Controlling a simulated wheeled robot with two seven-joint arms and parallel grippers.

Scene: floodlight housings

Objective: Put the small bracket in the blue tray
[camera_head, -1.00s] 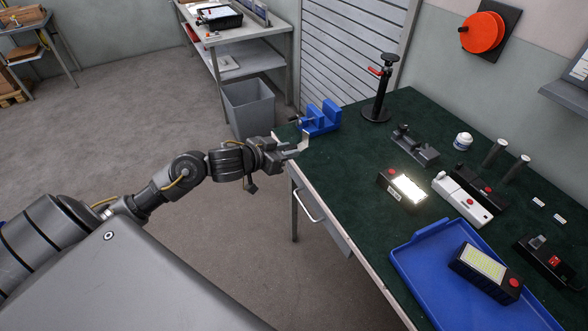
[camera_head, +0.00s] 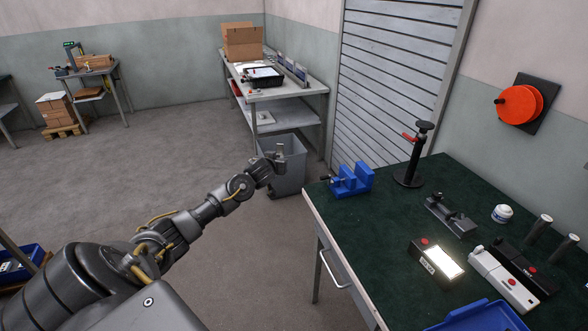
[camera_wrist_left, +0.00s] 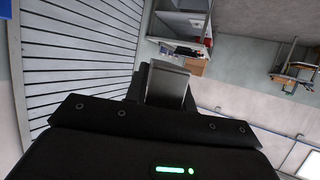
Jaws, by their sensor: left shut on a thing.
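My left gripper (camera_head: 276,161) is held up in the air to the left of the green bench, in front of the grey bin in the head view. It is shut on the small bracket (camera_head: 281,150), a small metal piece at its tips. In the left wrist view the bracket (camera_wrist_left: 167,84) shows as a bent grey metal plate standing beyond the dark gripper body; the fingertips are mostly hidden there. The blue tray (camera_head: 485,318) lies on the bench at the bottom right, mostly cut off by the picture edge. My right gripper is not in view.
On the green bench (camera_head: 385,235) stand a blue vise (camera_head: 351,180), a black clamp stand (camera_head: 409,160), a lit lamp housing (camera_head: 437,263) and a white-and-black housing (camera_head: 502,280). The grey bin (camera_head: 291,165) stands on the floor beside the bench.

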